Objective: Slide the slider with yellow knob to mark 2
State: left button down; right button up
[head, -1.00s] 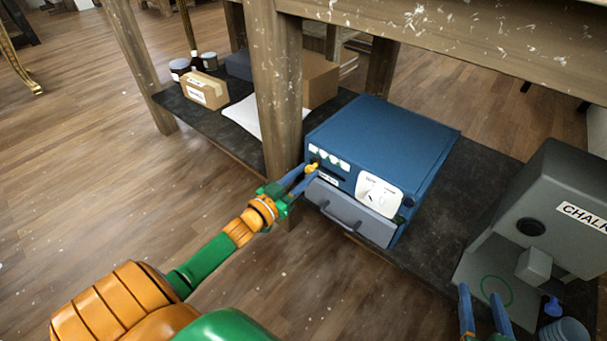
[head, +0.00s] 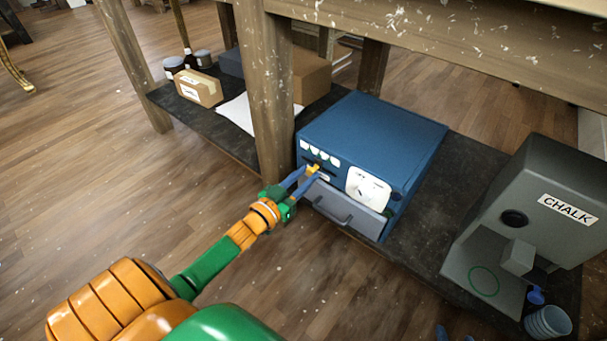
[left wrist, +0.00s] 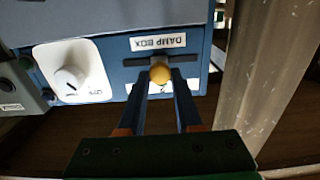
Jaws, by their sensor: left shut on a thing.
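The blue box (head: 375,135) stands on the low shelf. On its front, a yellow knob (head: 313,169) sits in a dark slot below a row of several small white mark labels (head: 319,152). The mark numbers are too small to read. My left gripper (head: 308,177) is shut on the yellow knob, which also shows between the fingertips in the left wrist view (left wrist: 160,72). There the slot shows on both sides of the knob, next to a "DAMP BOX" label (left wrist: 158,42). My right gripper (head: 455,334) shows only as two separated blue fingertips at the bottom edge.
A white dial plate (head: 367,188) and a grey drawer with a handle (head: 340,208) are on the box front. A table leg (head: 267,100) stands close left of the box. A grey "CHALK" machine (head: 525,215) and cup (head: 548,321) are at right.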

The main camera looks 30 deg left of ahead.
pick_arm(q)
jog(key=c, duration=0.6)
grip_release()
jog(key=s+p, duration=0.2)
jog(key=s, duration=0.5)
jog(key=shift+a, duration=0.3)
pick_arm(e)
jog(key=s+d+f+g+h, duration=0.1)
jog(key=s+d+f+g, duration=0.1)
jog(key=s+f+g, duration=0.3)
jog(key=s+f, duration=0.2)
jog(key=s, duration=0.1)
jog(key=shift+s+g, duration=0.2)
jog(key=shift+g, duration=0.1)
jog(key=shift+d, duration=0.1)
